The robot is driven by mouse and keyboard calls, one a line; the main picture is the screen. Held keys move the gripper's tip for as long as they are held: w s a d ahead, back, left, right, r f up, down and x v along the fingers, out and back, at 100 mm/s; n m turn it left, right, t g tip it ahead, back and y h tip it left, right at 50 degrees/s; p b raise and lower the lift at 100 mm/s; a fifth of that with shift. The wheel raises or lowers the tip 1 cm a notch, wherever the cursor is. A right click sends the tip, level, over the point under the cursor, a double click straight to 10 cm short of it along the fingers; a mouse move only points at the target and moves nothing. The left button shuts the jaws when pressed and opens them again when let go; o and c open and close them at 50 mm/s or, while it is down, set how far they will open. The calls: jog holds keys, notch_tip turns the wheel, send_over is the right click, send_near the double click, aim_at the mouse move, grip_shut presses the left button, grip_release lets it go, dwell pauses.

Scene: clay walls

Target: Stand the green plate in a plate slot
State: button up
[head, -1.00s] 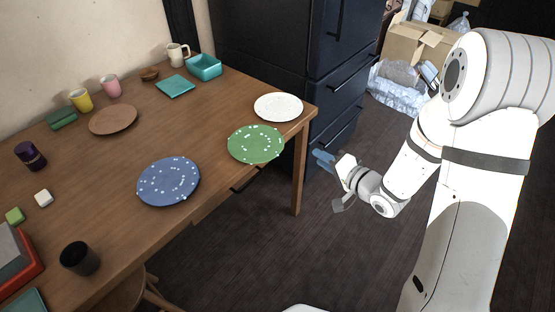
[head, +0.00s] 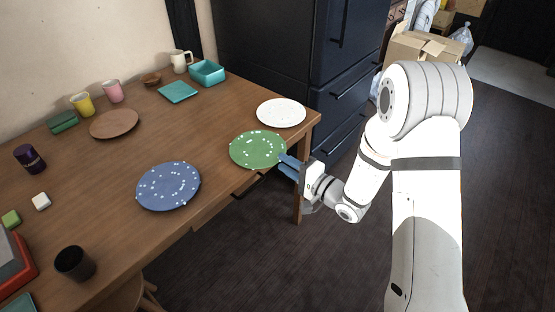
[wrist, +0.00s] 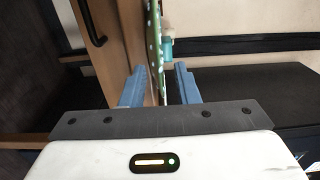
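The green plate (head: 258,149) with white speckles lies flat near the table's right front edge. My gripper (head: 289,166) is at the plate's near right rim, with its blue fingers pointing toward the plate. In the wrist view the green plate (wrist: 154,50) shows edge-on, and its rim lies between the two open fingers (wrist: 160,88). A gap shows on both sides of the rim, so the fingers are not closed on it.
A blue speckled plate (head: 168,187) lies to the left and a white plate (head: 281,113) behind. A brown plate (head: 114,124), cups and a teal box (head: 207,73) stand farther back. A red-edged container (head: 25,262) is at the left. A dark cabinet (head: 265,50) stands behind the table.

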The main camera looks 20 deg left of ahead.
jog(key=shift+x, duration=0.95)
grip_shut()
jog(key=shift+r, duration=0.15)
dwell(0.3)
jog(key=s+d+r+p, duration=0.2)
jog(key=d+r+p, duration=0.1)
jog(key=d, duration=0.3)
jog(key=s+d+r+p, duration=0.3)
jog(key=d+r, duration=0.1)
jog(key=d, duration=0.3)
jog(key=shift+s, duration=0.2)
jog(key=shift+r, duration=0.1)
dwell(0.5)
